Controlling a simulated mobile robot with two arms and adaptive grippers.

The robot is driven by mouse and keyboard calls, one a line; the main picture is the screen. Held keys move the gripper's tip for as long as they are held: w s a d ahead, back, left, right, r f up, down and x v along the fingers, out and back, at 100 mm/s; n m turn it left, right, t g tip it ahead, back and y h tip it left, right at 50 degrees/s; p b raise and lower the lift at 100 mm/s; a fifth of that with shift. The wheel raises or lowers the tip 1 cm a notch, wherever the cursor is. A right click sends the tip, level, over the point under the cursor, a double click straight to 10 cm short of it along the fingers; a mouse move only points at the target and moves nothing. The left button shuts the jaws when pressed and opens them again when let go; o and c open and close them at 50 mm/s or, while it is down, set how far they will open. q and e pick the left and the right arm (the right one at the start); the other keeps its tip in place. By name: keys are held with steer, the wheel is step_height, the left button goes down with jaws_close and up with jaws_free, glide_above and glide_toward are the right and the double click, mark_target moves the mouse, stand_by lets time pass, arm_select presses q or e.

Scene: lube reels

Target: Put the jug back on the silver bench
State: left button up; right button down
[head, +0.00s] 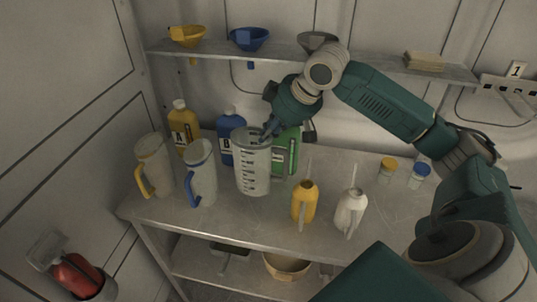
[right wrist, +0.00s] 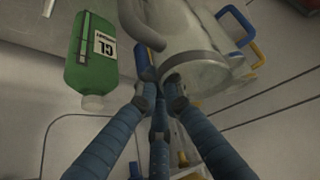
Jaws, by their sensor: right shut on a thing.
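The clear jug with dark measuring marks (head: 252,165) is upright over the middle of the silver bench (head: 265,222). I cannot tell whether its base touches the bench top. My right gripper (head: 270,130) is shut on the jug at its upper right side, and its fingers partly hide the rim there. In the right wrist view the jug (right wrist: 200,75) fills the top middle, with the blue fingers (right wrist: 160,85) closed at it. My left gripper is not in view.
Jugs with a yellow handle (head: 153,165) and a blue handle (head: 201,172) stand left. Yellow (head: 184,130), blue (head: 229,140) and green (head: 288,152) bottles stand behind. Yellow (head: 305,203) and white (head: 350,210) oil cans stand right. A shelf (head: 385,65) runs above.

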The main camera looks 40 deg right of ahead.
mark_target(261, 165)
step_height(261, 165, down, 8)
steer(key=shift+r+p, duration=0.25)
steer(key=shift+p, duration=0.3)
steer(key=c, duration=1.9)
jaws_free()
steer(key=shift+f, duration=0.15)
